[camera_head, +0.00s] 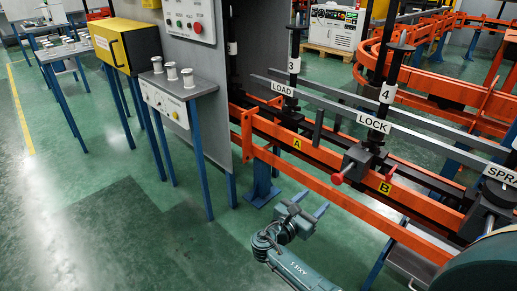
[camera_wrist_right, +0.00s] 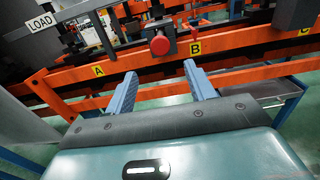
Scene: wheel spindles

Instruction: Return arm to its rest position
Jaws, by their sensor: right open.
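My right gripper (camera_head: 307,207) is in the lower middle of the head view, in front of the orange rail of the conveyor line. Its two blue-grey fingers are apart with nothing between them. In the right wrist view the open fingers (camera_wrist_right: 158,92) point toward the orange frame (camera_wrist_right: 225,68) near the labels A (camera_wrist_right: 98,70) and B (camera_wrist_right: 195,48). A red knob (camera_wrist_right: 160,45) sits beyond the fingers and apart from them. My left gripper is not in view.
Signs LOAD (camera_head: 283,88) and LOCK (camera_head: 373,123) hang along the line. A small table (camera_head: 205,86) with white spindles stands left of a grey panel (camera_head: 258,60), near a yellow box (camera_head: 128,45). Green floor (camera_head: 110,225) at the lower left is clear.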

